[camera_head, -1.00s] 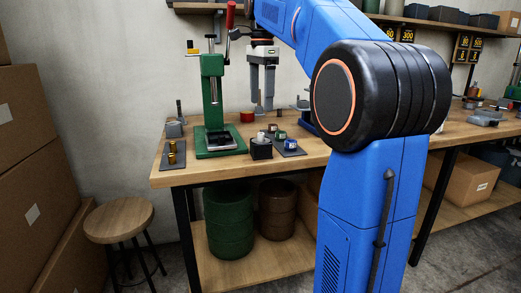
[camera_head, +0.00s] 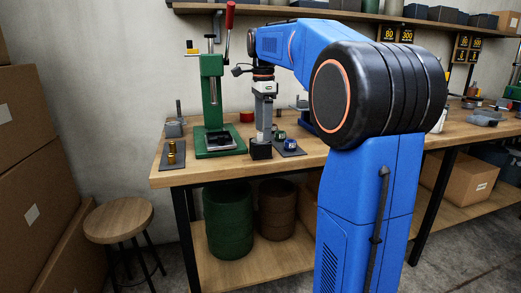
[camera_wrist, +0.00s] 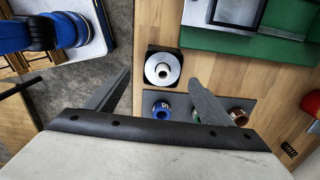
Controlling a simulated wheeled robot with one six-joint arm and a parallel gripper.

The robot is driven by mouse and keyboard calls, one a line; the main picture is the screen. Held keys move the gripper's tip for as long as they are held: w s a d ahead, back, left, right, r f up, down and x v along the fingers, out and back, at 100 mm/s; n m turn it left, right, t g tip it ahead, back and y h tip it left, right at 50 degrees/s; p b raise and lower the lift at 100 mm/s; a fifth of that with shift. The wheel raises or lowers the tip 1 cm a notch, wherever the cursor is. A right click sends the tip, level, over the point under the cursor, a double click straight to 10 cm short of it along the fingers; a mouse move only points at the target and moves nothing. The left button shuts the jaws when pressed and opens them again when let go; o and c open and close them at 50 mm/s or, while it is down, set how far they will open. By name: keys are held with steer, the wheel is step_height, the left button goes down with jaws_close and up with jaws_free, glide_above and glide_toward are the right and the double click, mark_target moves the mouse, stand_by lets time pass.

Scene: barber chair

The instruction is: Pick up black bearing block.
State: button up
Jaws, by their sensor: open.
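The black bearing block (camera_head: 261,152) stands near the front edge of the wooden workbench, just right of the green press. In the wrist view the black bearing block (camera_wrist: 150,76) shows from above, with a silver ring and a pale centre on it. My gripper (camera_head: 263,138) is right above the block in the head view, fingers pointing down. In the wrist view my gripper (camera_wrist: 160,77) is open, with a fingertip to each side of the block. I cannot tell whether the fingers touch it.
The green press (camera_head: 212,100) stands close on the left. A dark mat (camera_wrist: 178,97) with coloured ring parts lies beside the block; one finger overlaps it in the wrist view. A red round part (camera_head: 247,117) sits behind. A stool (camera_head: 118,220) stands on the floor at left.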

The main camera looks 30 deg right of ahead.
mark_target(260, 141)
steer(key=shift+w+a+f, duration=0.15)
steer(key=shift+f, duration=1.4)
steer(key=shift+w+a+f, duration=0.15)
steer(key=shift+f, duration=1.4)
steer(key=shift+c, duration=0.3)
steer(key=c, duration=1.5)
steer(key=shift+r, duration=0.1)
jaws_close()
steer(key=shift+r, duration=0.1)
